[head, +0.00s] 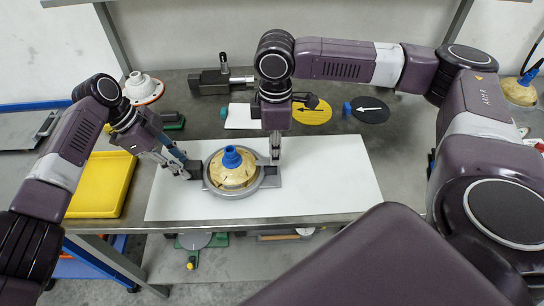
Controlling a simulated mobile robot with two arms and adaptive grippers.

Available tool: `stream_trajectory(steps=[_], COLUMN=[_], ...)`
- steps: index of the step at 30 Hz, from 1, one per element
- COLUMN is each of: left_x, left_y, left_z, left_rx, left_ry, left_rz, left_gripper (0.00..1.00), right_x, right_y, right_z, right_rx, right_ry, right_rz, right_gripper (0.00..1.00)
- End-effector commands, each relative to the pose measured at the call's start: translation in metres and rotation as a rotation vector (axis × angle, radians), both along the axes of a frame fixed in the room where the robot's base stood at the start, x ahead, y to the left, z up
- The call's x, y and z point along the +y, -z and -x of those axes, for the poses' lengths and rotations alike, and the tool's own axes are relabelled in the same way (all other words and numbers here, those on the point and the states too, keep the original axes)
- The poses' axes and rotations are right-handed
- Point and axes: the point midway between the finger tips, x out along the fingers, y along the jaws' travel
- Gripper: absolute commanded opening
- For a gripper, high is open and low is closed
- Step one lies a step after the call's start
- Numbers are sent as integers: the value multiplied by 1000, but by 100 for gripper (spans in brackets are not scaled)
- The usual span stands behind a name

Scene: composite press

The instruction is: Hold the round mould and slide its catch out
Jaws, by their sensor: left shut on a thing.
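The round mould (232,170) sits on a white board on the bench, a grey ring with a tan dome and a blue knob on top. A dark grey block sticks out at its left side, and a grey catch piece (272,179) at its right side. My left gripper (184,172) is shut on the block at the mould's left edge. My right gripper (275,155) points down just above and behind the catch piece. Its fingers show edge-on, so whether it is open or touches the catch cannot be told.
A yellow tray (101,182) stands left of the white board (325,180). Behind the board are a dark clamp-like tool (212,82), a yellow disc (314,113) and a black disc (371,110) with arrows. The board's right half is clear.

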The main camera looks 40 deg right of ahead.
Motion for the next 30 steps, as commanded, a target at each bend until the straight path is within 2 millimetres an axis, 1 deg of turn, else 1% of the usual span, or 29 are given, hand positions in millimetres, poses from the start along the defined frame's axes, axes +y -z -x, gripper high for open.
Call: stream_trajectory(steps=[1,3,4,11,21,30], left_x=[0,0,0,0,1,2], left_y=[0,0,0,0,0,1], left_z=[0,0,0,0,0,-1], left_rx=[0,0,0,0,0,0], left_ry=[0,0,0,0,-1,-1], left_rz=[0,0,0,0,-1,-3], left_gripper=[0,0,0,0,0,0], right_x=[0,0,0,-2,-16,-17], right_y=[0,0,0,0,0,0], right_z=[0,0,0,1,9,10], right_rx=[-1,-1,-1,-1,0,1], right_ry=[0,0,0,1,2,1], right_rz=[1,1,1,1,2,3], right_gripper=[8,1,0,0,0,0])
